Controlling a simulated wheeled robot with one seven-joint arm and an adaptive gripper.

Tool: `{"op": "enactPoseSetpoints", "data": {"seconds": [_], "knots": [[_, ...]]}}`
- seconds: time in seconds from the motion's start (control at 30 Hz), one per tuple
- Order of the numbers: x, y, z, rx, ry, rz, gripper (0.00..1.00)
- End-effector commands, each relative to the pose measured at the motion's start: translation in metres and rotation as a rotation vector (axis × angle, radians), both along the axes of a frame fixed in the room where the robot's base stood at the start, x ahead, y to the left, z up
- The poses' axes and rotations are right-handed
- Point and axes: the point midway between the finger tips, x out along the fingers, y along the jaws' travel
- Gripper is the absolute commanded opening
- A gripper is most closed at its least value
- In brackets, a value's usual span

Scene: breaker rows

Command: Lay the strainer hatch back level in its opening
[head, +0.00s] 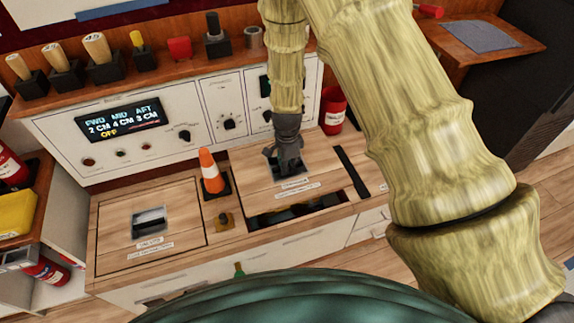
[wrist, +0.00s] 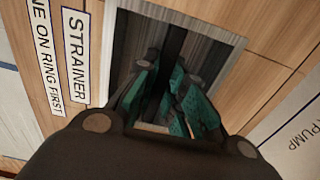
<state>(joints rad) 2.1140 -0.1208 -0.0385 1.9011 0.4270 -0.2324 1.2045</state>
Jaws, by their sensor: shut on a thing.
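The strainer hatch (head: 254,191) is a wooden panel with a recessed metal handle plate and white labels, on the counter right of the orange cone. A dark gap of its opening (head: 300,211) shows along the hatch's front edge, so it does not fill the opening. Whether it is tilted or only shifted back is hard to tell. My gripper (head: 289,160) points down into the handle recess. In the wrist view, my gripper's teal fingers (wrist: 172,100) are closed around a bar inside the recess, beside the STRAINER label (wrist: 76,50). The fingers hide much of the bar.
A second hatch (head: 118,216) lies at the left, flat in its frame. A dark strip (head: 352,171) lies right of the strainer hatch. A red canister (head: 332,110) stands behind.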

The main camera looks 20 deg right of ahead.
Motion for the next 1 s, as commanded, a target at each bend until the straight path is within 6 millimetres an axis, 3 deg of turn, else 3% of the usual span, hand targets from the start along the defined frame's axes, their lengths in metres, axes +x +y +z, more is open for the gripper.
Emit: {"op": "enactPoseSetpoints", "data": {"seconds": [0.2,1.0], "knots": [[0.001,0.0,0.004,0.0,-0.002,0.001,0.0],[0.001,0.0,-0.054,0.0,-0.002,0.0,0.0]]}}
